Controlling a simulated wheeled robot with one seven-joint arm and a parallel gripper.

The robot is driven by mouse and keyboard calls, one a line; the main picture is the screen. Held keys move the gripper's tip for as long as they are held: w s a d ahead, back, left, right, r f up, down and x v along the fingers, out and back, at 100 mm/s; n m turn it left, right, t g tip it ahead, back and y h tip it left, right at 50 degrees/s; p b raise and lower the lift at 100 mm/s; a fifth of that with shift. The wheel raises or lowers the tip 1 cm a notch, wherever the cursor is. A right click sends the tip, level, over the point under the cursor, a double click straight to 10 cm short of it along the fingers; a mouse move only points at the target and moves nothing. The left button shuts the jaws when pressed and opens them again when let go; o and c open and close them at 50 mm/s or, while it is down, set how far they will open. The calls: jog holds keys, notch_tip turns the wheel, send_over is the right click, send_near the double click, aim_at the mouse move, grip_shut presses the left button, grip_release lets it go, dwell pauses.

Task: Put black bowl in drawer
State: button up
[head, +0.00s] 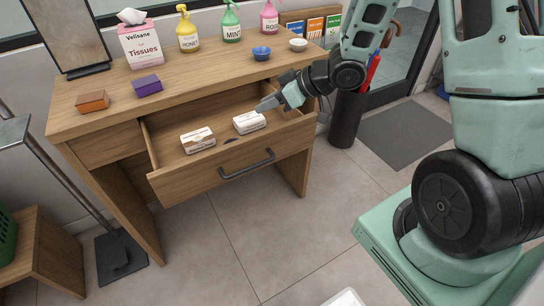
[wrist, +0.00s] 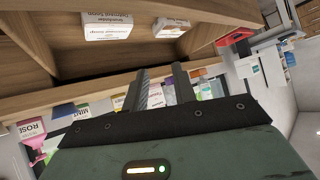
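The drawer (head: 222,173) of the wooden counter is pulled open. A small dark curved shape (head: 231,141) shows inside it, just behind the front panel; it may be the black bowl, but most of it is hidden. No other black bowl shows. My gripper (head: 262,105) is over the right part of the drawer, close to a white soap box (head: 249,123). In the wrist view my gripper (wrist: 161,88) has its two fingers apart with nothing between them. The drawer interior and two white boxes show beyond the fingers there.
A second white box (head: 198,140) lies in the drawer. On the counter top (head: 200,72) stand a blue bowl (head: 262,53), a white bowl (head: 298,45), soap bottles (head: 231,24), a tissue box (head: 141,45), and orange (head: 92,101) and purple (head: 147,86) boxes.

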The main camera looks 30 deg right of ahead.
jog(key=a+h, duration=0.1)
jog(key=a, duration=0.1)
jog(key=s+a+r+h, duration=0.1)
jog(key=a+r+h, duration=0.1)
jog(key=a, duration=0.1)
jog(key=shift+s+a+r+g, duration=0.25)
jog(key=shift+s+a+g, duration=0.05)
jog(key=s+a+r+g+h, duration=0.2)
jog(key=s+a+g, duration=0.1)
jog(key=s, duration=1)
jog(key=s+a+r+g+h, duration=0.2)
jog(key=s+a+g, duration=0.2)
jog(key=s, duration=0.8)
jog(key=shift+s+a+r, duration=0.35)
jog(key=shift+a, duration=0.65)
